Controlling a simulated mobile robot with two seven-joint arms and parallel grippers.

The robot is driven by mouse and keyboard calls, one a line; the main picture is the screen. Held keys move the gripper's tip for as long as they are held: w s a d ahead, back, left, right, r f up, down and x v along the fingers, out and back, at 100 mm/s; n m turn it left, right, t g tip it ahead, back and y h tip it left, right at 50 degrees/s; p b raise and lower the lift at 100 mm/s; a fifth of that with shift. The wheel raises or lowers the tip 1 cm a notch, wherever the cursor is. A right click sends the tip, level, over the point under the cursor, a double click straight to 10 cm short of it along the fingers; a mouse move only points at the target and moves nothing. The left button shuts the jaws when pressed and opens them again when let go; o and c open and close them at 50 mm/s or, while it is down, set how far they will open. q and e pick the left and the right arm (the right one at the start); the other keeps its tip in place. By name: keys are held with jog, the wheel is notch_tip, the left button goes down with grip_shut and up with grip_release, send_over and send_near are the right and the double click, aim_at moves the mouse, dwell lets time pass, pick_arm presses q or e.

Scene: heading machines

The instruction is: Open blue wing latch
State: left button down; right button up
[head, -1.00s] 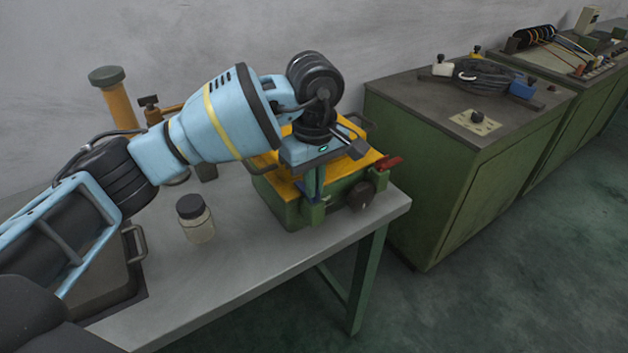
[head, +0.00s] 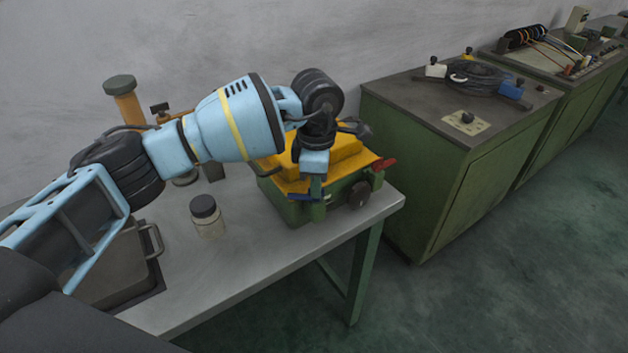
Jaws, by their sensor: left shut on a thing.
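A green box with a yellow top (head: 345,155) stands at the right end of the table. The blue wing latch (head: 300,197) shows as a small blue strip low on the box's front side. My left gripper (head: 315,184) reaches down over this front side and is shut on the blue wing latch. The wrist and gripper body hide part of the box top and most of the grip. A red handle (head: 384,164) sticks out on the box's right side, above a dark round knob (head: 360,195). My right gripper is not in view.
A jar with a dark lid (head: 207,216) stands on the grey table (head: 250,262), left of the box. A dark case (head: 115,270) lies at the table's left. Green cabinets (head: 435,165) stand to the right, beyond a floor gap.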

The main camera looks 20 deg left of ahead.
pick_arm(q)
jog(key=n+p, duration=0.2)
jog(key=n, duration=0.2)
jog(key=shift+n, duration=0.3)
jog(key=shift+f+n+p, duration=0.2)
jog(key=shift+n+p, duration=0.2)
jog(key=shift+n, duration=1.3)
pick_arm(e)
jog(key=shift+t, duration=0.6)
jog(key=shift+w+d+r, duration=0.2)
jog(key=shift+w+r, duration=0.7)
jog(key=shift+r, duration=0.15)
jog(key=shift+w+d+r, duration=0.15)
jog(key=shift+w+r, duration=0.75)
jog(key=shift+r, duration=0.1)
pick_arm(q)
jog(key=shift+s, duration=0.1)
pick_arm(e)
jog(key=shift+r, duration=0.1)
pick_arm(q)
jog(key=c, duration=1.6)
grip_release()
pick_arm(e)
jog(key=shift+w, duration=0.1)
pick_arm(q)
jog(key=shift+r, duration=0.1)
jog(key=shift+r, duration=3.8)
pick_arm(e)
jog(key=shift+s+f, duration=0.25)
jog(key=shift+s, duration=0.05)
